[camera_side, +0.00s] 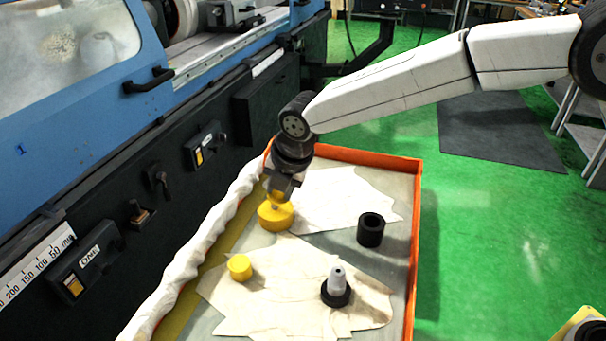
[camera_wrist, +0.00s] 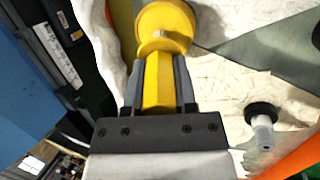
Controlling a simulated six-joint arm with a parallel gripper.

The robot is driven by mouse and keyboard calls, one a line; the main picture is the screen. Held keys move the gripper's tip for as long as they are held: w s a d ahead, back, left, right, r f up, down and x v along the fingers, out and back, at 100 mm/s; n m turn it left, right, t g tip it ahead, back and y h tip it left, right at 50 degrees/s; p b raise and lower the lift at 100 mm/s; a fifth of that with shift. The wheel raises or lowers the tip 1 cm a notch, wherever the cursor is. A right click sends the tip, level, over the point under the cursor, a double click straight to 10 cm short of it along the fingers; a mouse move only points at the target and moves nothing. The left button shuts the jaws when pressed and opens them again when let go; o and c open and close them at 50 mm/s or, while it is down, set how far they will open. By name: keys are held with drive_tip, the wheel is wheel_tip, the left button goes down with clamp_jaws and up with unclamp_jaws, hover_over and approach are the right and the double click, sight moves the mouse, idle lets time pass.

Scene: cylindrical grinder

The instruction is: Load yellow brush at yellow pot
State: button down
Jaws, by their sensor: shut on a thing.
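My gripper (camera_side: 283,187) points down over the left side of the tray. In the wrist view my gripper (camera_wrist: 159,75) is shut on the yellow brush (camera_wrist: 158,88), whose handle lies between the two dark fingers. A small greyish tip shows past the handle. The yellow pot (camera_side: 275,217) stands directly below the gripper; in the wrist view the pot (camera_wrist: 170,14) is just beyond the brush.
A small yellow cylinder (camera_side: 239,267), a black hollow cylinder (camera_side: 371,230) and a grey cone on a black base (camera_side: 337,288) stand on or near pale sheets. The orange-rimmed tray (camera_side: 413,235) borders the blue grinder (camera_side: 75,95), with white cloth (camera_side: 212,236) along its left edge.

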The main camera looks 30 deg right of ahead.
drive_tip(key=shift+r, duration=3.5)
drive_tip(key=s+d+f+m+g+h, duration=0.1)
drive_tip(key=s+d+m+g+h, duration=0.1)
drive_tip(key=d+m, duration=1.1)
drive_tip(key=s+d+m+g+h, duration=0.1)
drive_tip(key=d+m+g, duration=0.3)
drive_tip(key=d+m, duration=0.9)
drive_tip(key=s+m, duration=0.1)
drive_tip(key=m, duration=0.3)
drive_tip(key=shift+s+d+f+g+h, duration=0.25)
drive_tip(key=shift+s+f+g+h, duration=0.05)
drive_tip(key=shift+f+h, duration=0.1)
